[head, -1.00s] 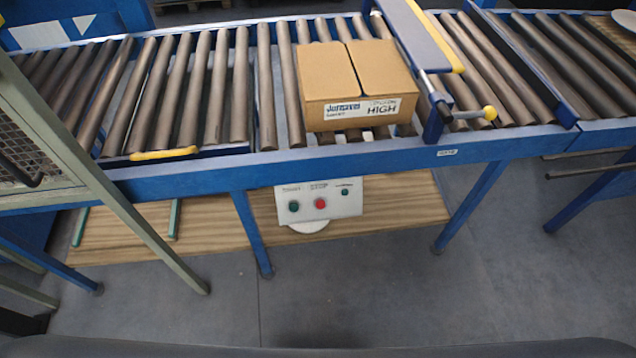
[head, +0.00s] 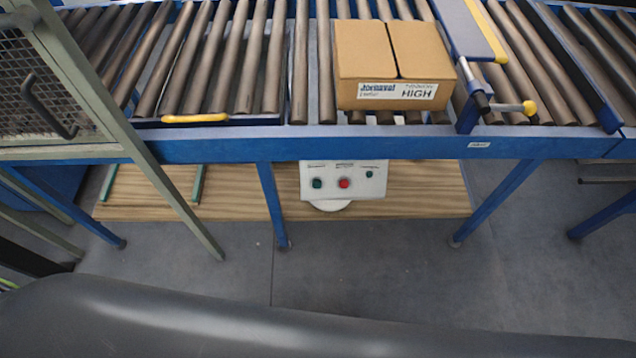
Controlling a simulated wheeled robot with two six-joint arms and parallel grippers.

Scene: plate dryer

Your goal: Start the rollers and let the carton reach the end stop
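A brown carton (head: 392,62) with a white label reading HIGH sits on the roller conveyor (head: 215,62). Its right side is close to a blue bar with yellow edging (head: 474,35) across the rollers, perhaps the end stop; I cannot tell whether they touch. Neither gripper shows in the head view.
A mesh guard door (head: 48,92) with a dark handle stands at the left in front of the conveyor. Blue legs (head: 272,205) flank the panel. A wooden board (head: 420,190) lies low beneath. The grey floor in front is clear.

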